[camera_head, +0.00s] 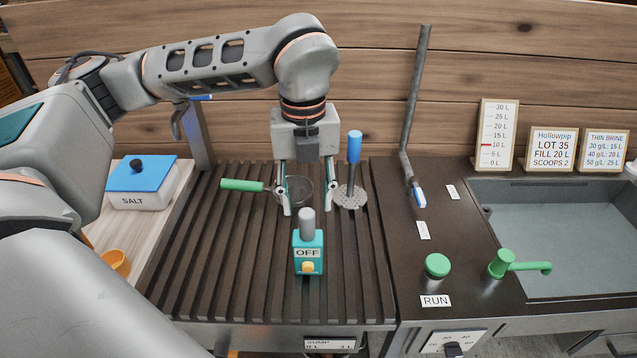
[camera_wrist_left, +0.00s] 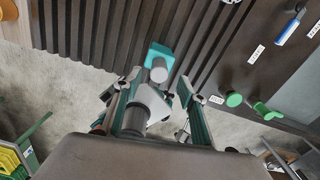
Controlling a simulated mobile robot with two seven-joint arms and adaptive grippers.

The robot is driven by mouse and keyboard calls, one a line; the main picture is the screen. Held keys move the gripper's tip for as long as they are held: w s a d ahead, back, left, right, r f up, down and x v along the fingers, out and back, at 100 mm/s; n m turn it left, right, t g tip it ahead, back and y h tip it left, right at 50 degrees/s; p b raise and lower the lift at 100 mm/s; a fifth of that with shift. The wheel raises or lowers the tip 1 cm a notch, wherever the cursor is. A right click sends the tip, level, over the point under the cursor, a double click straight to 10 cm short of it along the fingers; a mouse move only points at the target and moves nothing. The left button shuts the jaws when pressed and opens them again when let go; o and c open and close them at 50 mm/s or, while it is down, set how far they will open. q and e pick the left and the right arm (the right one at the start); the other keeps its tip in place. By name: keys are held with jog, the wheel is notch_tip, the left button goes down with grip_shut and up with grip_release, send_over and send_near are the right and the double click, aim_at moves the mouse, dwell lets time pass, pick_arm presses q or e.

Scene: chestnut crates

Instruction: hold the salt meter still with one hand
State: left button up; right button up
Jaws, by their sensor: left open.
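The salt meter (camera_head: 308,262) is a small teal box with a grey knob-like top, an OFF label and a yellow button. It stands upright on the dark ribbed drainboard (camera_head: 220,290). My left gripper (camera_head: 309,208) points down with its fingers spread, empty, just above and behind the meter's grey top. I cannot tell the exact gap. In the left wrist view the meter (camera_wrist_left: 159,52) shows just beyond the open fingers (camera_wrist_left: 165,92), roughly between their lines. My right gripper is not in view.
A blue-lidded salt box (camera_head: 142,198) is left. A green RUN button (camera_head: 437,266), green tap (camera_head: 502,263) and sink (camera_head: 570,240) are right.

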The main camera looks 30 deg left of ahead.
aim_at(307, 226)
pick_arm(q)
jog(key=shift+s+f, duration=0.1)
jog(key=shift+f, duration=0.35)
notch_tip(307, 226, down, 6)
jog(key=shift+s+r, duration=0.1)
jog(key=shift+r, duration=0.05)
jog(key=shift+f, duration=0.5)
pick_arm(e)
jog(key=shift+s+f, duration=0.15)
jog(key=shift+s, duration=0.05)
pick_arm(q)
grip_shut()
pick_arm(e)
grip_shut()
